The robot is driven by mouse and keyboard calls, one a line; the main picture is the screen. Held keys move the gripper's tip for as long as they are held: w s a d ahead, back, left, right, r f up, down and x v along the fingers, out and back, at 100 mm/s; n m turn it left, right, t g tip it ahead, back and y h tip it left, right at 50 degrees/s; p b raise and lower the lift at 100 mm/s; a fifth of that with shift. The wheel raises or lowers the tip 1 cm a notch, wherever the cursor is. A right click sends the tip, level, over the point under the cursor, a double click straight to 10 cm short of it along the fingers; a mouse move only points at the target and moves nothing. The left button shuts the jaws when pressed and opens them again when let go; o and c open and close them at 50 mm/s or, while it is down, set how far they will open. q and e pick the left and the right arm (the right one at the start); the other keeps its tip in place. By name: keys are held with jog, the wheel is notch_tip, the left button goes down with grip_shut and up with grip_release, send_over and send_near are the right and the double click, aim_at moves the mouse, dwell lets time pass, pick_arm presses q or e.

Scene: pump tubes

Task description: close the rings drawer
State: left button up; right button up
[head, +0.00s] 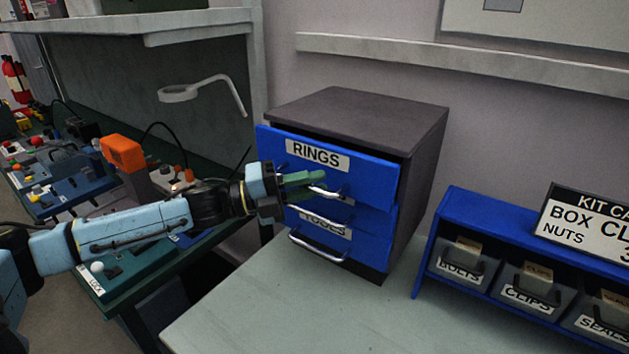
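The rings drawer (370,180) is the blue top drawer of a small dark-topped cabinet (430,150) in the head view, with a white RINGS label on its front. Its front stands out from the cabinet body and past the drawers below, so it is partly open. Its silver handle (334,194) is partly hidden by my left gripper. My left gripper (318,180) has green fingers and is at the drawer front, by the left part of the handle. I cannot tell whether the fingers touch or grip the handle. My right gripper is not in view.
A lower drawer labelled TOOLS (345,222) and another handle (318,247) sit below. A blue rack (480,205) with labelled bins stands to the right. The pale bench top (330,320) in front is clear. A workbench with an orange device (123,152) is at left.

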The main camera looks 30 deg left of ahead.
pick_arm(q)
jog(key=shift+w+d+r, duration=0.1)
jog(key=shift+w+d, duration=0.15)
jog(key=shift+d, duration=0.1)
grip_shut()
